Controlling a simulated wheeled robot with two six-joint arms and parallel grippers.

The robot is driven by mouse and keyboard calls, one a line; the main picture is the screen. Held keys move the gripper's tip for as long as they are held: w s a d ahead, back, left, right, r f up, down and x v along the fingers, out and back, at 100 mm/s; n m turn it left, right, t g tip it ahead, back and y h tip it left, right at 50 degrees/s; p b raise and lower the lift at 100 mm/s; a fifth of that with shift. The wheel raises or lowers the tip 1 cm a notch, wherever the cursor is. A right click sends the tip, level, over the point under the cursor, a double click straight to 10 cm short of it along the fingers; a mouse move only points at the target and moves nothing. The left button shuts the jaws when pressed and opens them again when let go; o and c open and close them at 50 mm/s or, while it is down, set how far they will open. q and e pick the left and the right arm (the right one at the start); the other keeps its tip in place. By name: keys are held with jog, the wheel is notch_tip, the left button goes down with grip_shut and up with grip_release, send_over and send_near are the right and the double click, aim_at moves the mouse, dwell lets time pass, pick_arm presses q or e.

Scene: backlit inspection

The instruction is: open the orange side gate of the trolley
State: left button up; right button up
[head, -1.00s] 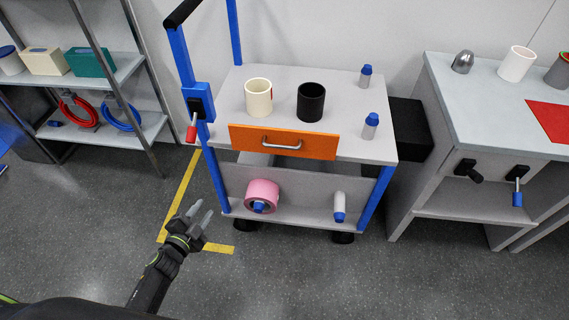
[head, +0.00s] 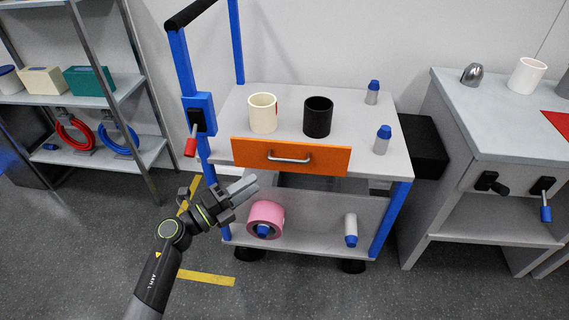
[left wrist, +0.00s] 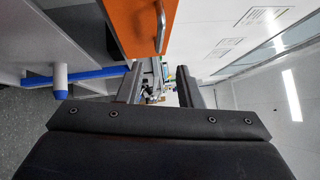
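The orange side gate (head: 328,161) is an upright panel along the front edge of the trolley's top (head: 350,132), with a silver bar handle (head: 288,158) across its face. It looks closed. In the left wrist view the gate (left wrist: 130,22) and its handle (left wrist: 160,28) are at the top, beyond the fingers. My left gripper (head: 250,187) is below and left of the handle, in front of the trolley, apart from the gate. Its fingers are parted and empty in the left wrist view (left wrist: 160,90). My right gripper is not in view.
A cream cup (head: 263,113), a black cup (head: 318,117) and two blue-capped bottles stand on the trolley. A pink roll (head: 265,218) is on its lower shelf, near my gripper. A red-handled lever (head: 191,144) hangs on the left post. Benches stand right, shelves left.

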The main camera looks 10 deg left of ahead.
aim_at(284, 164)
pick_arm(q)
jog(key=b+x, duration=0.1)
jog(key=x, duration=1)
jog(key=shift+w+d, duration=0.1)
jog(key=shift+w, duration=0.05)
grip_shut()
